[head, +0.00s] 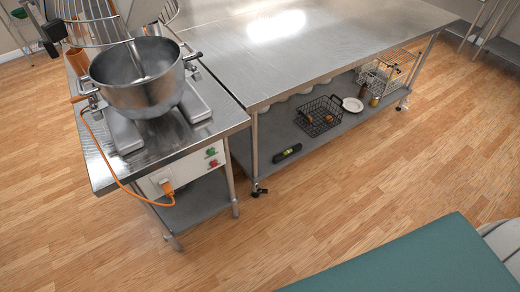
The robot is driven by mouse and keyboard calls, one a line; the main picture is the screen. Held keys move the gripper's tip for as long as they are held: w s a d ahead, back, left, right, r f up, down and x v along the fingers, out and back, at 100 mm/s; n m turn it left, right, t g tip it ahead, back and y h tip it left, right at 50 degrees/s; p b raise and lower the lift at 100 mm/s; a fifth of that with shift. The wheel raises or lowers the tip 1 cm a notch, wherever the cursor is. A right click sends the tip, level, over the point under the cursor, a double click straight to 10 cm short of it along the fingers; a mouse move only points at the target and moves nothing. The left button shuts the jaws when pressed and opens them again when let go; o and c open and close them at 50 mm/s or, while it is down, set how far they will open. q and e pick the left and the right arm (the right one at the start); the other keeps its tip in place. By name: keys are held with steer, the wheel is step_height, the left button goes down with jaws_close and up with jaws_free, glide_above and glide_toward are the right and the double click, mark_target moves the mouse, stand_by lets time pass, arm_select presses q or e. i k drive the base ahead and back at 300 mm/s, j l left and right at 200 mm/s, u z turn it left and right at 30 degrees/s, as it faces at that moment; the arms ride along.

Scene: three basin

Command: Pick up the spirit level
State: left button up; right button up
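The spirit level (287,153) looks like a small dark bar with a yellow-green patch. It lies on the lower shelf (272,172) of the long steel table, towards the shelf's left end and near its front edge. It is small in the head view, so its details are hard to tell. Neither of my grippers shows in this view.
The steel tabletop (330,45) overhangs the shelf, with a table leg (254,150) left of the level. A black wire basket (319,117), a white plate (352,104) and another wire basket (380,75) stand farther right. A mixer bowl (140,85) tops the left table. Wooden floor (330,200) in front is clear.

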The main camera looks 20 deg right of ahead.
mark_target(281, 157)
steer(key=i+l+u, duration=0.2)
steer(key=l+u, duration=0.25)
steer(key=l, duration=0.45)
steer(key=l+u, duration=0.45)
steer(key=l, duration=0.5)
